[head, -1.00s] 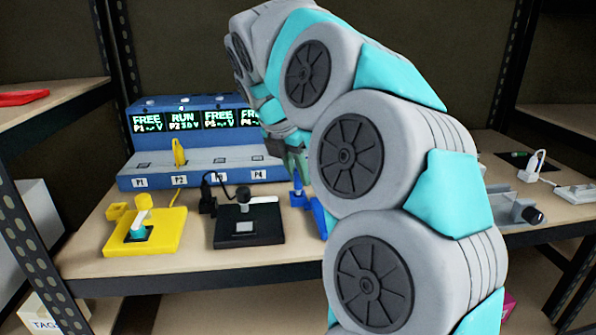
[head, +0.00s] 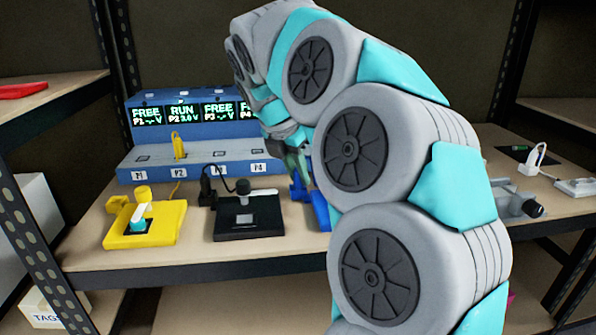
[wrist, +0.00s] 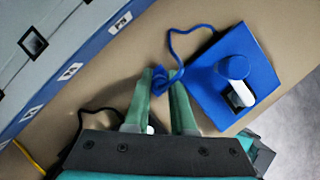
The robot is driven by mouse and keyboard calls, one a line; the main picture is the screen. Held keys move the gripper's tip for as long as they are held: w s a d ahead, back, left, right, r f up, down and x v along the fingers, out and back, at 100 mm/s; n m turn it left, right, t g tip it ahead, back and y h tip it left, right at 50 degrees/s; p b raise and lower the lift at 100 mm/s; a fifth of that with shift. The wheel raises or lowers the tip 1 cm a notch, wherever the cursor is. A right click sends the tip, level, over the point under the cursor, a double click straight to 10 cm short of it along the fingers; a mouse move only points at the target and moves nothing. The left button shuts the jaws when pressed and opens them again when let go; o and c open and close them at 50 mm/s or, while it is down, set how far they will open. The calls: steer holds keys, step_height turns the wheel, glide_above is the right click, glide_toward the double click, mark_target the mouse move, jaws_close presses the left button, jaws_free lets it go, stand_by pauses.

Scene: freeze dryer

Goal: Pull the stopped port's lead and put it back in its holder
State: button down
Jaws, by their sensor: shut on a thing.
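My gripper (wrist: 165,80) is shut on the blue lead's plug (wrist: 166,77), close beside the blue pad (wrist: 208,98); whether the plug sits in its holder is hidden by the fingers. The blue lead's cord curls from the plug to the pad. In the head view my gripper (head: 298,168) is partly hidden by my arm. The blue dock (head: 200,160) has ports P1 to P4. Its displays read FREE at P1 and P3, RUN 3.0 V at P2; P4's is mostly hidden. The yellow lead's plug (head: 178,146) stands in P2.
A yellow pad (head: 165,232) and a black pad (head: 262,220) stand on the shelf before the dock. The black plug (head: 206,188) is left of the black pad. A white plug (head: 537,155) stands at the right.

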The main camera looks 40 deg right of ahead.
steer(key=c, duration=0.7)
jaws_free()
steer(key=shift+r, duration=0.1)
steer(key=v, duration=0.7)
steer(key=shift+a+r, duration=0.15)
steer(key=shift+r, duration=0.1)
steer(key=shift+s, duration=0.15)
